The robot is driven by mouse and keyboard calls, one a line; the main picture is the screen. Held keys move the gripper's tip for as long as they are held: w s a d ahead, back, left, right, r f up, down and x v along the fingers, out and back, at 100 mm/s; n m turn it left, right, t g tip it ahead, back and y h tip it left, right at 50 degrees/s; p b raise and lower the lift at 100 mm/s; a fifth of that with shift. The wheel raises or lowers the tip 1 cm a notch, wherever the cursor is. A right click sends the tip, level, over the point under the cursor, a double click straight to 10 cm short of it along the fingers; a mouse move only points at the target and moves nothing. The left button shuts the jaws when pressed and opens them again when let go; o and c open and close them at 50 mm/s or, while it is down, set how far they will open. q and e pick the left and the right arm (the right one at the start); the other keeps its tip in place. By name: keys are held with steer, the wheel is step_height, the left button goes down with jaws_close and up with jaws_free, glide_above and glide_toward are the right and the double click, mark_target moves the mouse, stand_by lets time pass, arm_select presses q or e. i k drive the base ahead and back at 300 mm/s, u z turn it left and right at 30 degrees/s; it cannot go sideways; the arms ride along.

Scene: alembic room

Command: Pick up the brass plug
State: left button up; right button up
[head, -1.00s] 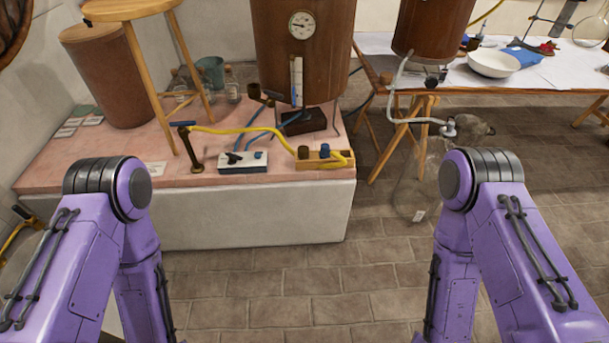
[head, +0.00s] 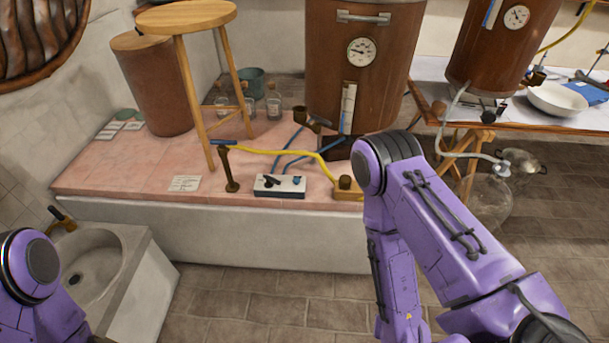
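A small dark brass cylinder (head: 345,183), which looks like the brass plug, stands upright on a wooden block (head: 345,197) at the front edge of the pink tiled bench. The right end of the block is hidden behind my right arm. My two purple arms show at the lower left and right, but neither gripper is in the picture.
A white switch box (head: 279,186) and a brass stand (head: 229,170) are left of the block. A wooden stool (head: 186,15) stands on the pink bench (head: 120,178). A stone sink (head: 95,268) is at lower left. Tiled floor (head: 270,300) in front is clear.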

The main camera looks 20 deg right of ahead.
mark_target(345, 181)
steer(key=z, duration=0.1)
steer(key=i, duration=0.9)
steer(key=z, duration=0.8)
